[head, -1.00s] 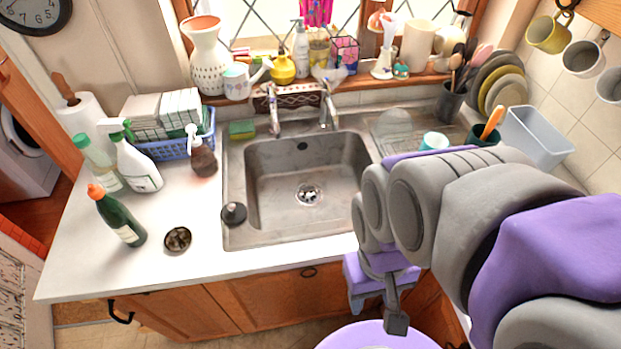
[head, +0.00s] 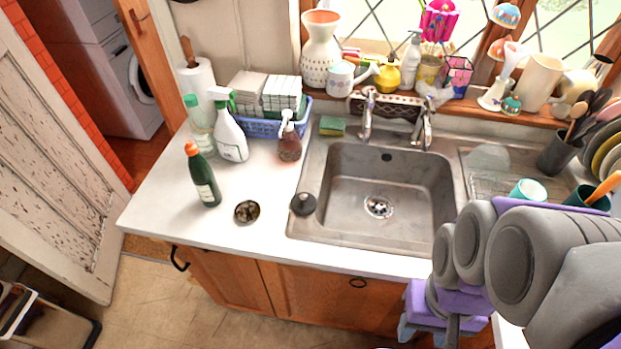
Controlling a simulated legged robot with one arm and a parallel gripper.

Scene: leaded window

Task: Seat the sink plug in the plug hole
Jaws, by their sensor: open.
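The sink plug (head: 303,204) is a dark, round stopper with a knob on top. It sits on the left rim of the steel sink (head: 450,180), near the front corner. The plug hole (head: 378,207) is a bright metal drain in the floor of the basin, and nothing covers it. My gripper (head: 440,332) is at the lower right, in front of the counter and to the right of the plug. It is open, apart from the plug and partly cut off by the bottom edge. No object shows between its fingers.
A small brown dish (head: 247,211) and a green bottle (head: 202,176) stand left of the plug. A spray bottle (head: 231,135), a soap dispenser (head: 290,143) and a blue basket (head: 262,128) stand behind. A tap (head: 367,118) rises behind the basin. The front counter strip is clear.

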